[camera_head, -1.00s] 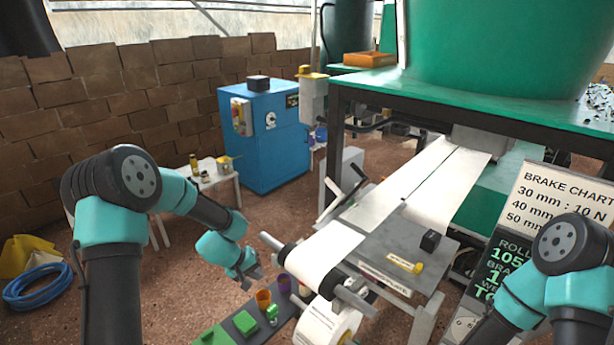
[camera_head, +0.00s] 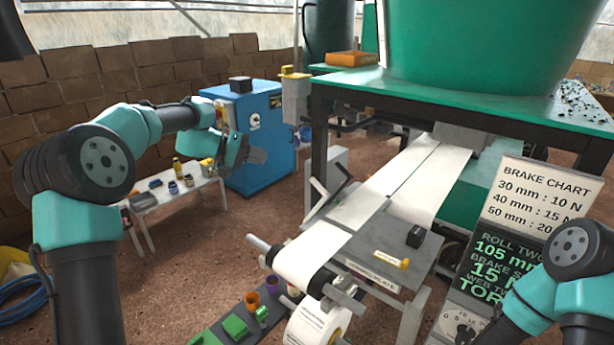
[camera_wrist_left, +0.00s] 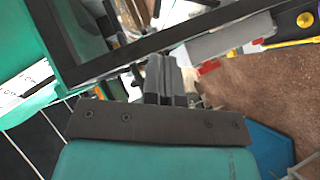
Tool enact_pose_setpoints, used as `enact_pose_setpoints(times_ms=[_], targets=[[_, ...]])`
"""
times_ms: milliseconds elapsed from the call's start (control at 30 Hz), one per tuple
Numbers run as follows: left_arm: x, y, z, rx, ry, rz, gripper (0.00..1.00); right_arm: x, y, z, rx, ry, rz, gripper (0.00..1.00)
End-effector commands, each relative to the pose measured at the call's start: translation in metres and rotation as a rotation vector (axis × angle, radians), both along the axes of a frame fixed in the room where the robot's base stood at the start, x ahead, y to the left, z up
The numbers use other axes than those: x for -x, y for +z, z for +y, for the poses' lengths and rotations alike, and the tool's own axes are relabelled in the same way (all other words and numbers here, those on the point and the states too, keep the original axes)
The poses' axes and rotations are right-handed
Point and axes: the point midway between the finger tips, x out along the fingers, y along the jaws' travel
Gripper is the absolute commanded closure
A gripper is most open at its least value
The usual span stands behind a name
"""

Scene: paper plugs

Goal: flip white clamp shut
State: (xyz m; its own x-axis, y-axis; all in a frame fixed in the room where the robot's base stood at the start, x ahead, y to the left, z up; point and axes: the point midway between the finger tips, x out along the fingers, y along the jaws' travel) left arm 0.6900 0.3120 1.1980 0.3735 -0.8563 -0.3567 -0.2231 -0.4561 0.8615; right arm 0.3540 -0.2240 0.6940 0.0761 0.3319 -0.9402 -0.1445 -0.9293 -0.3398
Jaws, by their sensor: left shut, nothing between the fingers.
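A pale lever (camera_head: 318,188) stands tilted at the left edge of the paper track, beside the steel frame leg; it may be the white clamp, but I cannot tell for sure. A dark-tipped lever (camera_head: 346,171) rises close behind it. My left gripper (camera_head: 256,156) is raised in front of the blue cabinet, left of the levers and apart from them. In the left wrist view its fingers (camera_wrist_left: 164,78) are together with nothing between them. My right arm shows at the lower right, but its gripper is out of the picture.
White paper strips (camera_head: 395,185) run down to a roller and paper roll (camera_head: 318,325). The green-topped steel table (camera_head: 465,103) overhangs them. The blue cabinet (camera_head: 262,150) and a small white table (camera_head: 170,197) stand at the left. Coloured cups and green blocks (camera_head: 235,326) lie below the roller.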

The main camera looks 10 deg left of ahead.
Motion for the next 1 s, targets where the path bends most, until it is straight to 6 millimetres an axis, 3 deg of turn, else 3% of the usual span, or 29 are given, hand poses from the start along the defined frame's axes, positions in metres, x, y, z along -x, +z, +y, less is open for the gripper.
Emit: enact_pose_setpoints(times_ms=[467, 1000], targets=[[-0.005, -0.007, -0.012, 0.000, -0.001, 0.004, 1.00, 0.000, 0.000, 0.000, 0.000, 0.000, 0.000, 0.57], [-0.037, -0.038, -0.086, 0.000, -0.001, 0.004, 1.00, 0.000, 0.000, 0.000, 0.000, 0.000, 0.000, 0.57]])
